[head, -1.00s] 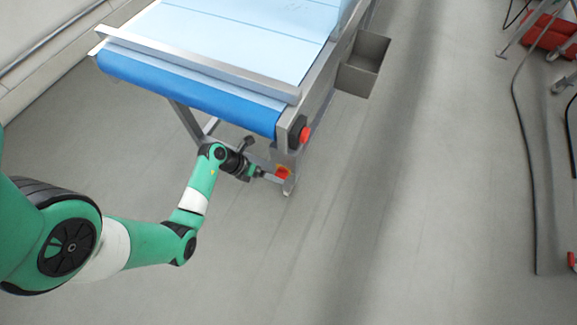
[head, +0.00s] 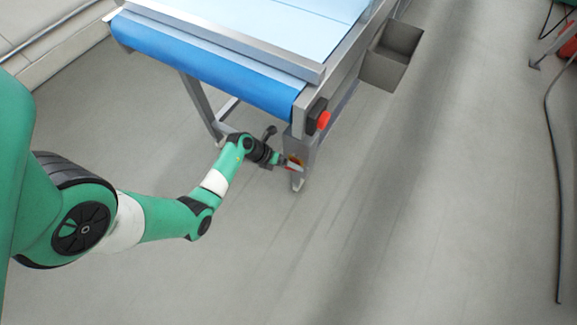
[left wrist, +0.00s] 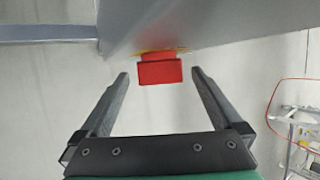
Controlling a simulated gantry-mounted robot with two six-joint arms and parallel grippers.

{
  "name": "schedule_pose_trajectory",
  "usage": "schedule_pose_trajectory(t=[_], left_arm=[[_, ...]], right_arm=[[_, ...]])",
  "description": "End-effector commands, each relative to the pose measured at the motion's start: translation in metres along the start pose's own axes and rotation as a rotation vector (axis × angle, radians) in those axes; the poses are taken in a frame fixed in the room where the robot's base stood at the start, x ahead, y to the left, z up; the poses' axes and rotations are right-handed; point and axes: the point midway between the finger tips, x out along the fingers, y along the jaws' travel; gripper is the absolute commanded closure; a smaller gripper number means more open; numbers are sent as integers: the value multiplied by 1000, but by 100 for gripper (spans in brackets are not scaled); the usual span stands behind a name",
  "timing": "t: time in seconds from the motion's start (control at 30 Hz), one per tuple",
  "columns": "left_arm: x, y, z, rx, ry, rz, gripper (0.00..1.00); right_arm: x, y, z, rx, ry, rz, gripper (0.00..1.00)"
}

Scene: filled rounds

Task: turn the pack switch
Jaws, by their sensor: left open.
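The pack switch (head: 295,164) is a small red and yellow piece low on the conveyor's near leg, partly hidden by my gripper in the head view. In the left wrist view the red switch knob (left wrist: 160,72) stands out from a grey metal face with a yellow edge behind it. My left gripper (left wrist: 160,74) is open, one finger on each side of the knob in the picture, with gaps on both sides. In the head view the left gripper (head: 284,160) is right beside the switch. I cannot tell whether the knob is between the fingertips or just beyond them.
The conveyor (head: 215,65) with a blue belt end stands above the switch. A red button (head: 323,120) on a dark box sits higher on its frame. A grey bin (head: 390,57) hangs on its right side. The floor to the right is clear up to a dark cable (head: 552,170).

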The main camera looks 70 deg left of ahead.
Motion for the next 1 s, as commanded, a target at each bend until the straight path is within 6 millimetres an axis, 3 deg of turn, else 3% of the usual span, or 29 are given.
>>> schedule_pose_trajectory(t=[0.3, 0.77, 1.0], left_arm=[[4, -1, 1, 0, -1, 0, 2], [4, -1, 0, 1, -1, 0, 85], [3, 0, 1, -9, -1, -20, 86]], right_arm=[[-2, 0, 1, 0, 1, 0, 50], [-2, 0, 1, 0, 0, 0, 50], [-1, 0, 1, 0, 0, 0, 50]])
